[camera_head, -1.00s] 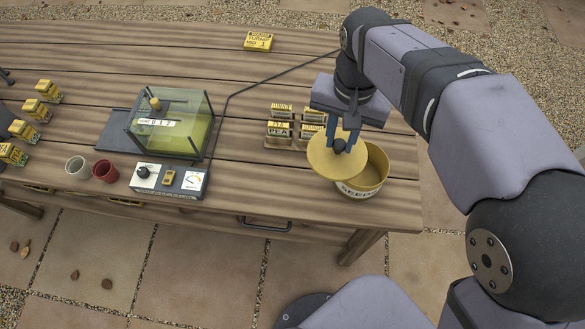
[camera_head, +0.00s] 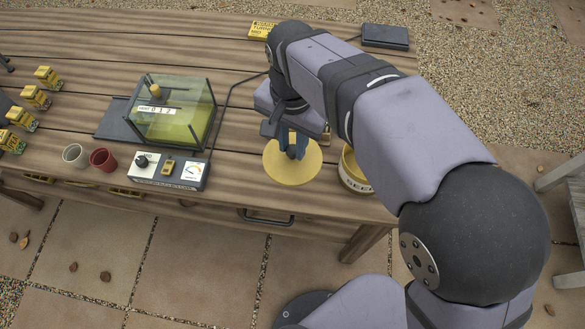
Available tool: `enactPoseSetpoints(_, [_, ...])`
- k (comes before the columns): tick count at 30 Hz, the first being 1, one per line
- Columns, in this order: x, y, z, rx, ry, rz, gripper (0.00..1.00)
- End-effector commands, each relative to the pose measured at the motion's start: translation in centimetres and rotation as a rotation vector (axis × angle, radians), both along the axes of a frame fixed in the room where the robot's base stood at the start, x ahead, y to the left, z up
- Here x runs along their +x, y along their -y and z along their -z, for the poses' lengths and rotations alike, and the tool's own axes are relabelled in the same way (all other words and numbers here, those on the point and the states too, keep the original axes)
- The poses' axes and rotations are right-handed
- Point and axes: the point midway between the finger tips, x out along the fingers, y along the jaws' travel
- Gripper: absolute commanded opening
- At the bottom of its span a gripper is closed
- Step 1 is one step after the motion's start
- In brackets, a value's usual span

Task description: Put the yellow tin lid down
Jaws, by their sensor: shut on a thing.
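The yellow tin lid (camera_head: 292,172) is a flat round disc with a dark knob, near the front of the wooden table. My gripper (camera_head: 294,150) is shut on the lid's knob from above. The lid looks level, low over the planks; I cannot tell whether it touches them. The yellow seed tin (camera_head: 353,172) stands to the right of the lid, apart from it. My arm hides the tin's right part and much of its opening.
A grey control box (camera_head: 167,170) with a dial and a glass-sided case (camera_head: 172,112) stand to the left. A red cup (camera_head: 103,160) and a grey cup (camera_head: 75,155) are farther left. A yellow packet (camera_head: 262,30) and a dark box (camera_head: 385,36) lie at the back.

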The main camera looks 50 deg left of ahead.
Motion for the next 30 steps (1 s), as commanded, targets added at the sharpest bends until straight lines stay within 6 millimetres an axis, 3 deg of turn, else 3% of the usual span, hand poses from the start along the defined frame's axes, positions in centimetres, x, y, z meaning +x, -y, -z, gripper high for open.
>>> enactPoseSetpoints(5, [0.0,0.0,0.7,-0.003,-0.001,0.003,0.00])
enactPoseSetpoints(15, [0.0,0.1,5.5,-0.003,-0.001,0.002,0.00])
enactPoseSetpoints(25, [0.0,0.1,6.7,-0.001,-0.001,0.001,0.00])
enactPoseSetpoints(30, [0.0,0.1,8.7,-0.004,-0.001,0.001,0.00])
